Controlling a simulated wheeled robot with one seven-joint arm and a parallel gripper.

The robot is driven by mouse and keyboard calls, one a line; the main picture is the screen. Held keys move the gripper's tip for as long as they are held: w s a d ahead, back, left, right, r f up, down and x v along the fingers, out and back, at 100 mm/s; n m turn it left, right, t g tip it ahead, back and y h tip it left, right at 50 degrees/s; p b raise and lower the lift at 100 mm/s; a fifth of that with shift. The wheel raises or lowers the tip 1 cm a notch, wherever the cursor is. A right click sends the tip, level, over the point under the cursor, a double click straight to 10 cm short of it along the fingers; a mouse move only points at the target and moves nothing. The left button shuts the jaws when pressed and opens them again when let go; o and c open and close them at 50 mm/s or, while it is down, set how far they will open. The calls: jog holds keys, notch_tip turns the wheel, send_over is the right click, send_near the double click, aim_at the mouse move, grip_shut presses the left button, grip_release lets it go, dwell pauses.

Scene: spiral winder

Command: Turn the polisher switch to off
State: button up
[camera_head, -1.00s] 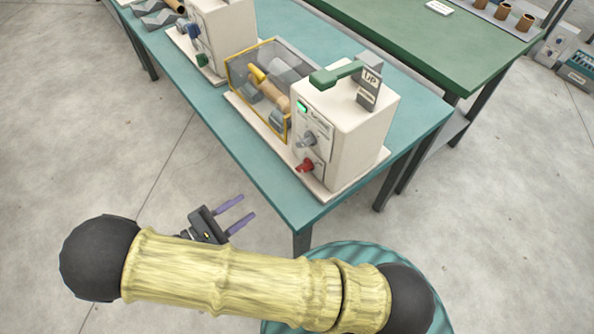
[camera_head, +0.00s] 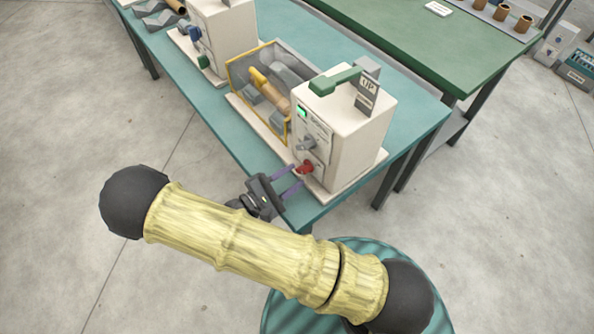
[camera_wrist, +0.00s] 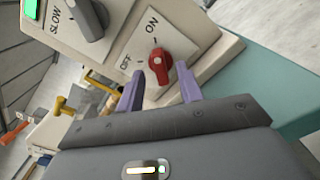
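The red switch knob (camera_wrist: 158,62) sits on a white plate lettered OFF and ON in the wrist view; its ridge appears to point towards ON. In the head view the red knob (camera_head: 305,167) is low on the front of a cream machine box (camera_head: 352,125). My gripper (camera_head: 298,178) is open and empty, just in front of the knob. In the wrist view my gripper (camera_wrist: 160,80) has one violet finger on each side of the knob's lower part; I cannot tell whether either finger touches it.
A grey SLOW dial (camera_wrist: 88,18) and a lit green lamp (camera_head: 302,112) are above the knob. A green lever with an UP sign (camera_head: 367,92) tops the box. A yellow-framed case (camera_head: 262,90) stands beside it on the teal table (camera_head: 400,125). Another machine (camera_head: 222,35) stands further left.

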jog(key=shift+x, duration=1.2)
jog(key=shift+c, duration=0.3)
grip_shut()
